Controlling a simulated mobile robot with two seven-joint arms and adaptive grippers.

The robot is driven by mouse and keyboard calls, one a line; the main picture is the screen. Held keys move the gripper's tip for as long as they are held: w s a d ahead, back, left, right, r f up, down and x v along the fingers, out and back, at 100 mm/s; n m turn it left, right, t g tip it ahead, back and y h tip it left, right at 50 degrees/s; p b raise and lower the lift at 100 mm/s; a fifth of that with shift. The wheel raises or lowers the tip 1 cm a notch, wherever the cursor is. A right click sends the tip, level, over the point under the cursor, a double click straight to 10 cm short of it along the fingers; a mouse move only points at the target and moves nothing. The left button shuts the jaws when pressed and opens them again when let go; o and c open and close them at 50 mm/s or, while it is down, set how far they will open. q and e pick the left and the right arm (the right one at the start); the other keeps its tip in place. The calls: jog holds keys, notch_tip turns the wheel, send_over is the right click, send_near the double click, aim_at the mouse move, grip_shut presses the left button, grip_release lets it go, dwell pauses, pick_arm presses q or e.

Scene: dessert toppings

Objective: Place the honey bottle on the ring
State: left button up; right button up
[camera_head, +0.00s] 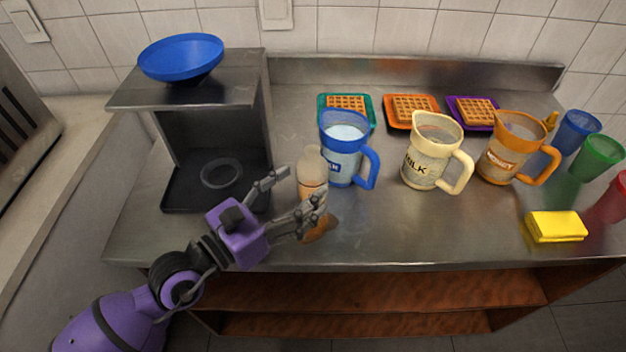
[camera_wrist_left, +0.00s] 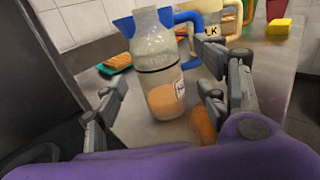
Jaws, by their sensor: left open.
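A clear bottle with a pale top, amber contents and a label (camera_head: 312,168) stands upright on the steel counter, left of the blue jug; I take it as the honey bottle. It also shows in the left wrist view (camera_wrist_left: 157,62). My left gripper (camera_head: 303,184) is open, its fingers pointing at the bottle from the left, one on each side of it. In the left wrist view the bottle stands between the fingers, with no clear contact. My right gripper is out of view.
The metal stand (camera_head: 122,95) bears a blue bowl (camera_head: 180,58). A blue jug (camera_head: 340,160), cream milk jug (camera_head: 425,165) and orange jug (camera_head: 508,155) stand to the right, waffle plates behind. An amber patch (camera_head: 318,230), unclear in nature, lies by the bottle.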

aim_at(300, 185)
pick_arm(q)
jog(key=x, duration=0.4)
jog(key=shift+a+r+p, duration=0.1)
jog(key=shift+p, duration=0.3)
jog(key=shift+w, duration=0.15)
jog(key=c, duration=1.3)
jog(key=shift+c, duration=1.3)
jog(key=shift+r, duration=0.1)
